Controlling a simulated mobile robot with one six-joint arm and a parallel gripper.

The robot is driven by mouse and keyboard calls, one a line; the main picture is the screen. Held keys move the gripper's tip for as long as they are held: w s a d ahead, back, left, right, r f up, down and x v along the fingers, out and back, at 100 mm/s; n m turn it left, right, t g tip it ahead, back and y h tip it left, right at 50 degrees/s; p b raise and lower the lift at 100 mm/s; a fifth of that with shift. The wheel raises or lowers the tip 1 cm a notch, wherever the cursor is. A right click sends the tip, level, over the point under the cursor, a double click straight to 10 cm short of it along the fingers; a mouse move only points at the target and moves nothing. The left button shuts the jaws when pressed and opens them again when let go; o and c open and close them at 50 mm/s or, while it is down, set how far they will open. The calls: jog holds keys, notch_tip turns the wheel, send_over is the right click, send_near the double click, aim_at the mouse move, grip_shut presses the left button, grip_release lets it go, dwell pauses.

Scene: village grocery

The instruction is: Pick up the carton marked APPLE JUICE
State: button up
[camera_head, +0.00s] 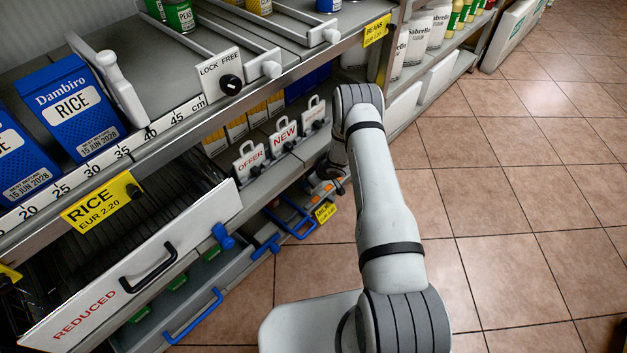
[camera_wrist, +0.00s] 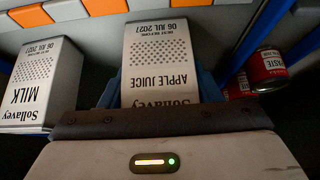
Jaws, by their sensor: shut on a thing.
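The carton marked APPLE JUICE (camera_wrist: 160,62) is pale with black print and a dotted pattern. It stands in the middle of the wrist view, its print upside down. My gripper (camera_wrist: 158,90) is shut on it, with blue finger parts along its left and right sides. The lower end of the carton's printed face is hidden behind the gripper body. In the head view my gripper (camera_head: 326,183) reaches into the lower shelf, and the carton cannot be made out there. I cannot tell whether it still touches the shelf.
A similar MILK carton (camera_wrist: 42,84) stands close on the left. Red tins (camera_wrist: 267,68) stand on the right beside a blue strip. In the head view, signs reading OFFER (camera_head: 249,161) and NEW (camera_head: 284,137) line the shelf edge. Tiled floor (camera_head: 520,200) is clear on the right.

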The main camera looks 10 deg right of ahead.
jog(key=shift+c, duration=1.3)
